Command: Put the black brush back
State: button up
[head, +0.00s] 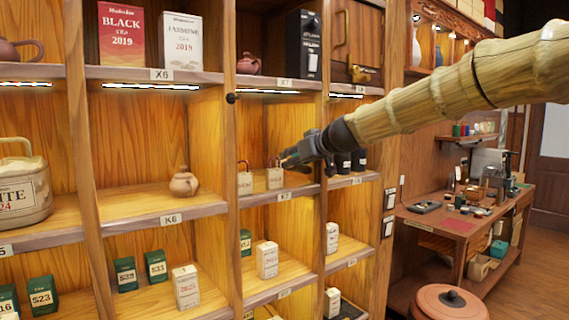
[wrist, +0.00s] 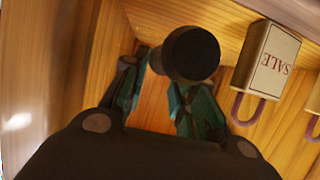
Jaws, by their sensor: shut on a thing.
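In the wrist view, my gripper (wrist: 166,95) has its two fingers closed on a dark, round-ended thing, which I take to be the black brush (wrist: 191,54). It is seen nearly end-on, so its length and bristles are hidden. In the head view, my gripper (head: 287,158) reaches from the right into the middle cubby of the wooden shelf (head: 212,207), above two small pale bags. The brush cannot be made out clearly there.
A pale SALE bag with a loop handle (wrist: 268,60) stands close beside the gripper; a similar bag (head: 245,184) shows in the head view. A clay teapot (head: 184,182) is one cubby left. Dark canisters (head: 358,161) stand right. A wooden upright (head: 232,150) divides the cubbies.

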jog(key=shift+w+a, duration=0.7)
jog(key=shift+w, duration=0.35)
jog(key=shift+w+a+r+p, duration=0.1)
jog(key=shift+w+a+p, duration=0.2)
jog(key=shift+p, duration=0.15)
jog(key=shift+w+a+f+p, duration=0.2)
jog(key=shift+w+f, duration=0.05)
jog(key=shift+f, duration=0.25)
jog(key=shift+w+a+f+p, duration=0.2)
jog(key=shift+f, duration=0.3)
jog(key=shift+d+f, duration=0.25)
jog(key=shift+f, duration=0.45)
jog(key=shift+a, duration=0.15)
jog(key=o, duration=1.1)
jog(key=shift+s, duration=0.1)
